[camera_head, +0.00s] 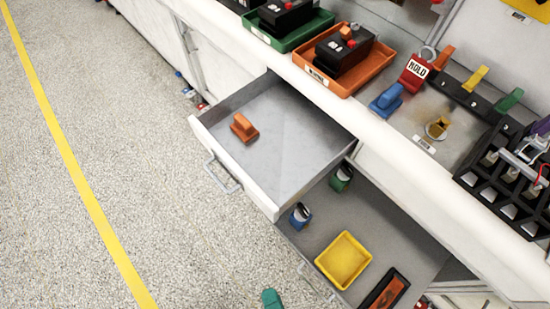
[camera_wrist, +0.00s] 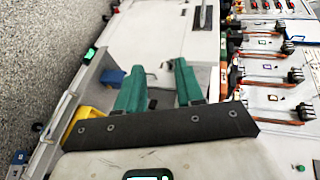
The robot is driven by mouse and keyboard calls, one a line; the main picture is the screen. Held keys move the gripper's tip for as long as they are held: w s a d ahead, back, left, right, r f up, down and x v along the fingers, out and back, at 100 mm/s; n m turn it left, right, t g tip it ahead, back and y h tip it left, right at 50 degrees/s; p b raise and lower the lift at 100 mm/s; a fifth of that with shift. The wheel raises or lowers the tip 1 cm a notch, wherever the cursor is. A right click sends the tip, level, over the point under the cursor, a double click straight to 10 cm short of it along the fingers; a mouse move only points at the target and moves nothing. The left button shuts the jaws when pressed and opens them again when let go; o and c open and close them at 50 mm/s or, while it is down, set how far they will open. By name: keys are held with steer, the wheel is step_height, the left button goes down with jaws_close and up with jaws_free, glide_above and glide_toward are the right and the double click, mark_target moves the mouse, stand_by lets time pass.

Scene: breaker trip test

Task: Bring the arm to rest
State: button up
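My gripper (camera_wrist: 158,88) shows in the wrist view as two green fingers set well apart on a dark bar. No object is held between them; a white surface and the drawer area show through the gap. In the head view only a small teal piece (camera_head: 271,298), which looks like part of my gripper, shows at the bottom edge, over the floor in front of the lower drawer. The rest of my arm is hidden in the head view.
An upper drawer (camera_head: 290,150) stands open with an orange block (camera_head: 243,127) in it. A lower drawer (camera_head: 395,235) is also open, holding a yellow tray (camera_head: 343,260). The bench above carries trays, tags and a black rack (camera_head: 510,180). Floor at left is clear.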

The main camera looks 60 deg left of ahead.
steer(key=w+d+f+n+h, duration=0.1)
steer(key=w+d+f+h, duration=0.3)
steer(key=d, duration=0.3)
steer(key=w+d+f+n+h, duration=0.1)
steer(key=w+d+f+h, duration=0.25)
steer(key=d, duration=0.25)
steer(key=d+r+m+g+h, duration=0.1)
steer(key=d+h, duration=0.6)
steer(key=d, duration=1)
steer(key=shift+m, duration=0.3)
steer(key=shift+a, duration=0.2)
